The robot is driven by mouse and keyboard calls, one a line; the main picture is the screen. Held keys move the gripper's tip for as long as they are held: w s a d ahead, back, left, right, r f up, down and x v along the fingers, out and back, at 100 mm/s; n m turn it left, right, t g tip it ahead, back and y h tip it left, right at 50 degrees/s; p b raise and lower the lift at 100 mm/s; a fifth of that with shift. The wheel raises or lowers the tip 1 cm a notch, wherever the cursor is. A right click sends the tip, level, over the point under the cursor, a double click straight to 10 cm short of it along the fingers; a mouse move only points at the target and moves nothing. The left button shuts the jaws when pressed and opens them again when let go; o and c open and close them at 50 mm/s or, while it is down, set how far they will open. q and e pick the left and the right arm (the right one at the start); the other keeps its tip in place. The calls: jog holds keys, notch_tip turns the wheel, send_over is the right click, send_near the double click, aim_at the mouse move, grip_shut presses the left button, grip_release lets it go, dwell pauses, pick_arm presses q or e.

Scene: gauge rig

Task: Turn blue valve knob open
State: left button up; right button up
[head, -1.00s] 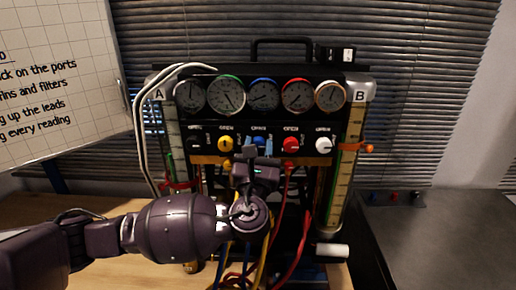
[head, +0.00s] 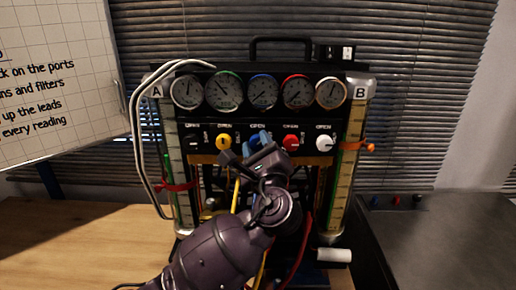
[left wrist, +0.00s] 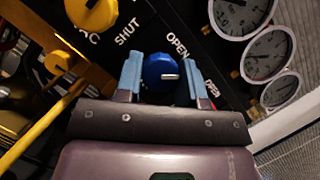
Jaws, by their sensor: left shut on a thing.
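The blue valve knob (left wrist: 160,72) sits between the two light-blue finger pads of my left gripper (left wrist: 164,80) in the left wrist view. In the head view my left gripper (head: 260,143) reaches up to the blue knob's place in the knob row and mostly hides the knob. The gripper is shut on the blue knob. My right gripper is not in view.
A yellow knob (head: 224,142) is to the left; red (head: 291,143) and white (head: 324,143) knobs are to the right. Gauges, including a blue-rimmed one (head: 263,92), line the top. Red and yellow hoses hang below. A wooden bench (head: 70,235) is clear at left.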

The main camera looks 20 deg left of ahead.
pick_arm(q)
jog(key=n+g, duration=0.1)
jog(key=n, duration=0.2)
jog(key=n+g+y, duration=0.1)
jog(key=n+g, duration=0.1)
jog(key=n, duration=0.1)
jog(key=shift+d+n, duration=0.1)
jog(key=shift+n, duration=0.2)
jog(key=shift+n+g, duration=0.3)
jog(key=shift+n, duration=0.5)
jog(key=shift+n+p, duration=0.4)
jog(key=shift+n, duration=0.3)
jog(key=shift+g, duration=0.3)
jog(key=shift+n, duration=0.3)
jog(key=o, duration=0.9)
jog(key=shift+r, duration=0.1)
